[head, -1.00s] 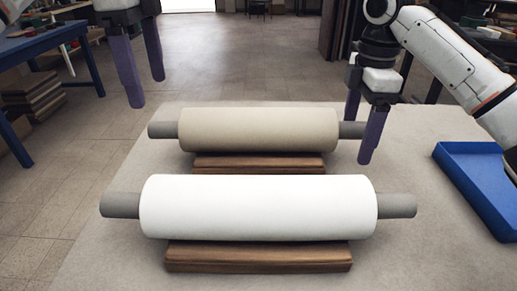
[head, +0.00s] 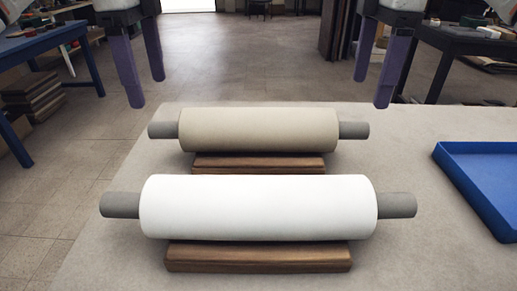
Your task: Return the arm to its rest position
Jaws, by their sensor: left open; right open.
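My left gripper (head: 147,92) hangs at the top left, open and empty, its purple fingers pointing down beyond the table's far left corner. My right gripper (head: 372,93) hangs at the top right, open and empty, above the far edge of the table and clear of the rolls. A beige roll (head: 258,130) with grey core ends lies on a wooden stand (head: 258,165) at the back. A white roll (head: 258,207) with grey core ends lies on a second wooden stand (head: 258,259) in front. Neither gripper touches a roll.
The rolls lie on a pale table (head: 405,255). A blue tray (head: 447,160) sits on its right side, cut off by the picture edge, and its visible inside is empty. A blue workbench (head: 45,42) and a dark bench (head: 470,42) stand beyond the table.

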